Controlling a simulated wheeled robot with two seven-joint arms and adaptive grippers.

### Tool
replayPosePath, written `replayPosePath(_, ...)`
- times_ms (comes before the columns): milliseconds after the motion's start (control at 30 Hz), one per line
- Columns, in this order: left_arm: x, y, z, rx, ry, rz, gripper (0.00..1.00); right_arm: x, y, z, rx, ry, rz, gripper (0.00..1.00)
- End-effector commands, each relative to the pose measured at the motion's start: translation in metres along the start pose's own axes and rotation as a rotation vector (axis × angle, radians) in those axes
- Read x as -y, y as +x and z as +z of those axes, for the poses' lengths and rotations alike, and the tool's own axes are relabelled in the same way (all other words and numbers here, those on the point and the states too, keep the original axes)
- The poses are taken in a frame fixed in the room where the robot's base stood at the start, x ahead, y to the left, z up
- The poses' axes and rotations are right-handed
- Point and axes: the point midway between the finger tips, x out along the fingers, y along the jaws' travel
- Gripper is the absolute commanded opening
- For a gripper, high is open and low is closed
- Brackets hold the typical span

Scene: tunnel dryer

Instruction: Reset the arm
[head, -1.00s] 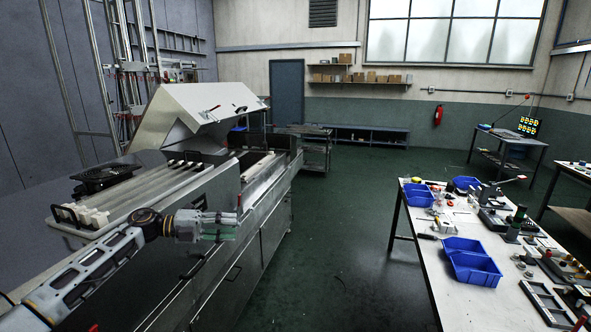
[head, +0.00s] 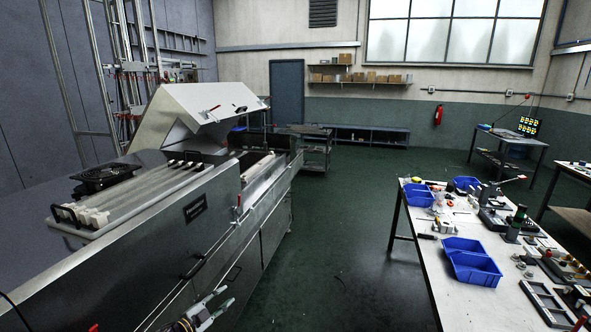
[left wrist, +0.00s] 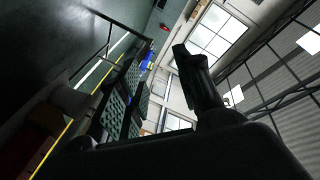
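My left gripper (head: 221,300) is low in the head view, at the bottom edge beside the dryer's front side. Its two fingers are apart with nothing between them. The left wrist view shows the gripper (left wrist: 160,85) close up, with textured pads on one side and a dark finger on the other. Most of my left arm is out of the head view. My right gripper is in neither view.
The tunnel dryer (head: 195,208) fills the left, with its slanted hood (head: 190,112) raised. A workbench (head: 430,255) with blue bins (head: 470,262) and small parts stands at the right. The green floor (head: 340,230) between them is clear.

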Motion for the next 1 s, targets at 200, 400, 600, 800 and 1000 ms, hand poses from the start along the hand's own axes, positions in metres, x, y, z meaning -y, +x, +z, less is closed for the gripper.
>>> replayPosePath(200,-0.072,-0.033,0.059,0.185,-0.142,-0.005,0.35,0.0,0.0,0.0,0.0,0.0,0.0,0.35)
replayPosePath(400,-0.138,-0.072,0.103,0.347,-0.256,0.003,0.35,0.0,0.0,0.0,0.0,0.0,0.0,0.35)
replayPosePath(600,-0.204,-0.117,0.137,0.504,-0.36,0.02,0.35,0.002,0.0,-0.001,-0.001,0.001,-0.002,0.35)
replayPosePath(800,-0.272,-0.167,0.161,0.655,-0.456,0.045,0.35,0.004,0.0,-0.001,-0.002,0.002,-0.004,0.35)
replayPosePath(1000,-0.339,-0.223,0.175,0.804,-0.547,0.078,0.35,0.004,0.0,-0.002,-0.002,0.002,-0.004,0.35)
